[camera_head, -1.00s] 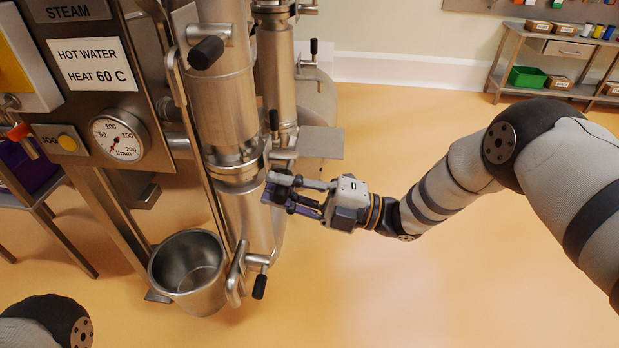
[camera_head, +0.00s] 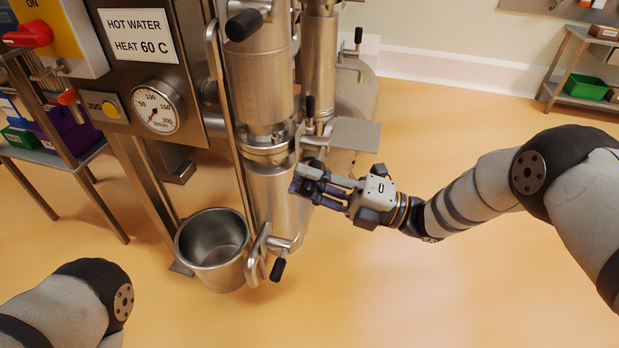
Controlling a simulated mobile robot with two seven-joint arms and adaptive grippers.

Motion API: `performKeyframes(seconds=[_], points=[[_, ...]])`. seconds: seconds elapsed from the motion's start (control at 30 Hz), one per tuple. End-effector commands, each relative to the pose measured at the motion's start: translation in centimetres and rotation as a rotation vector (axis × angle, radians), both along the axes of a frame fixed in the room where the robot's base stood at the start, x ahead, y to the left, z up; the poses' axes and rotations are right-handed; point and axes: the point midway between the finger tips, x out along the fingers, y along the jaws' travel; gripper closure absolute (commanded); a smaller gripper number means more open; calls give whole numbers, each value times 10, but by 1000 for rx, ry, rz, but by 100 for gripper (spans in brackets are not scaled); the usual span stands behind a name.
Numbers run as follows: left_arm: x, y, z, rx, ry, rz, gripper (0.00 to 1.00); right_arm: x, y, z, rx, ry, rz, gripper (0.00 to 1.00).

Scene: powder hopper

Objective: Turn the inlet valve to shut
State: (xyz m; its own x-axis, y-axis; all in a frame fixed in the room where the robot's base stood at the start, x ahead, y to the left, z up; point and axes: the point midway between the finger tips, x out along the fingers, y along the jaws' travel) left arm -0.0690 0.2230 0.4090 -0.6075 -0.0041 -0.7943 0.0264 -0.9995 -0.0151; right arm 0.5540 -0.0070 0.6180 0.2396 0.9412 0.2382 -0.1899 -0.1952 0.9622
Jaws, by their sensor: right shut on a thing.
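My right gripper (camera_head: 303,187) is at the steel column in the middle of the camera_head view, just below the flat metal plate (camera_head: 356,134). Its fingers are closed around a small dark part, which looks like the grip of the inlet valve (camera_head: 313,167). The fingers hide most of this part, so its turn angle cannot be read. My left gripper is out of view; only part of my left arm shows at the lower left.
A steel bucket (camera_head: 213,252) stands at the column's foot, beside a black-handled lever (camera_head: 278,270). Another black-handled lever (camera_head: 310,107) stands upright above my right gripper. A panel with a gauge (camera_head: 158,108) is at left. The floor at right is open.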

Motion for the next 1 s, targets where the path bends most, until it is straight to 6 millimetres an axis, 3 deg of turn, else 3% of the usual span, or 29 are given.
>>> performKeyframes(seconds=[0.03,0.07,0.1,0.2,1.0], points=[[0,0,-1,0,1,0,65,-4,-1,-15,-29,22,3,100],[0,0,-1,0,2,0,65,-4,-1,-15,-29,22,3,100],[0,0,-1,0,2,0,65,-4,-1,-15,-28,23,3,77],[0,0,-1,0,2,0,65,-4,-1,-15,-28,24,2,60],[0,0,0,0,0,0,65,-3,-7,-10,-17,15,-1,60]])
